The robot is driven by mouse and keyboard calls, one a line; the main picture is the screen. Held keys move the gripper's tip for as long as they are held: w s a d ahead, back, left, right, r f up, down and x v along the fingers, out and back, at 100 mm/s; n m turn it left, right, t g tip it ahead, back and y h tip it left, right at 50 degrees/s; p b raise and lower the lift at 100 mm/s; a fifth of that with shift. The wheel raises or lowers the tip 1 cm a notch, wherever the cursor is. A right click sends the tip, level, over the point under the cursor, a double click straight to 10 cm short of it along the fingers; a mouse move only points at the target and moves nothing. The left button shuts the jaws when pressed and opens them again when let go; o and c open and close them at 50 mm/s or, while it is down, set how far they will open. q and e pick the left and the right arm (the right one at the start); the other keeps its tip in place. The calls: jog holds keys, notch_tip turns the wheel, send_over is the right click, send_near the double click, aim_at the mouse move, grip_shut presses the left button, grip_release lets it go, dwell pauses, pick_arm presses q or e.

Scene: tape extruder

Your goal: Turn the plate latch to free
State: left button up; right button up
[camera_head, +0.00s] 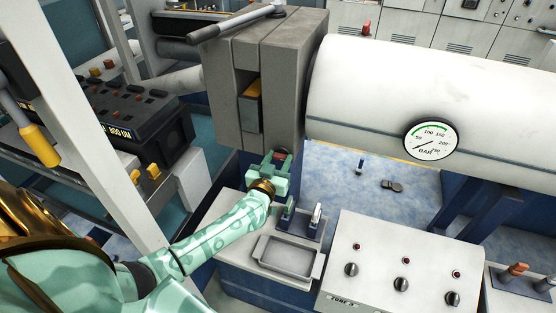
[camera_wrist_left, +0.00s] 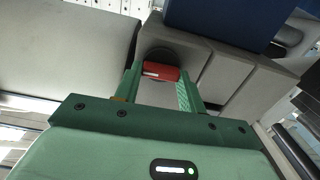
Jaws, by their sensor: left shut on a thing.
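The plate latch shows in the left wrist view as a red grip (camera_wrist_left: 160,72) with a pale stripe, in front of a dark round mount on the grey block. My left gripper (camera_wrist_left: 158,84) is shut on the red grip, with one green finger on each side of it. In the head view the left gripper (camera_head: 276,163) is at the lower front edge of the grey extruder block (camera_head: 292,90), and only a little of the red latch (camera_head: 284,157) shows there. The fingers hide the rest. My right gripper is in neither view.
A white barrel (camera_head: 400,85) with a pressure gauge (camera_head: 430,141) runs right from the block. Below are a grey tray (camera_head: 288,258), small upright tools in a holder (camera_head: 315,217) and a knob panel (camera_head: 402,262). A long-handled bar (camera_head: 238,21) lies on top of the block.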

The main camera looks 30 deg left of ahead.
pick_arm(q)
jog(key=shift+r, duration=0.1)
jog(key=n+p, duration=0.1)
jog(key=n, duration=0.2)
jog(key=shift+n+p, duration=0.3)
jog(key=shift+n, duration=0.1)
jog(key=n, duration=0.5)
jog(key=shift+a+n+p, duration=0.15)
jog(key=shift+n+p, duration=0.15)
jog(key=shift+p, duration=0.1)
jog(key=n, duration=0.3)
jog(key=shift+f, duration=0.2)
jog(key=shift+f+n, duration=0.1)
jog(key=shift+n, duration=2.4)
jog(key=o, duration=1)
jog(key=shift+a, duration=0.1)
